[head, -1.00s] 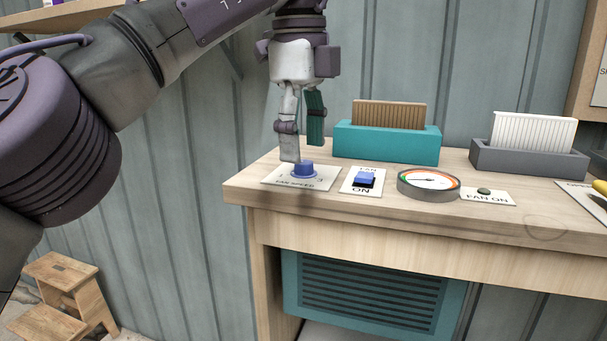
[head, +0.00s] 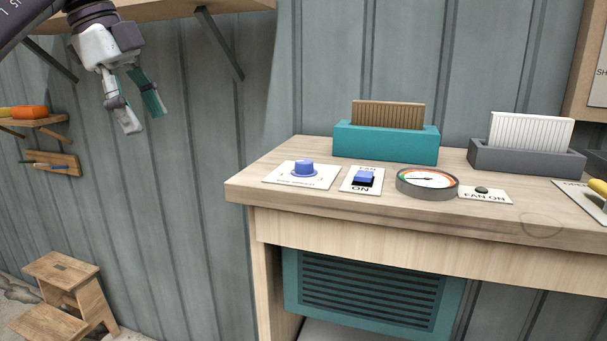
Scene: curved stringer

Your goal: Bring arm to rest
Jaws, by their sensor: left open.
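My left gripper (head: 142,115) is at the upper left of the head view, open and empty. Its fingers point down, in front of the grey-green wall and left of the workbench (head: 400,216), touching nothing. The blue fan speed knob (head: 304,168) sits on its white plate at the bench's left end, clear of the gripper. The blue fan switch (head: 364,178) is beside it, with the word ON below. My right gripper is not in the view.
A round gauge (head: 427,183), a fan-on lamp (head: 482,190), a teal filter holder (head: 386,143) and a grey filter holder (head: 526,158) are on the bench. A shelf (head: 170,10) is near my left gripper. A wooden step stool (head: 62,295) stands lower left.

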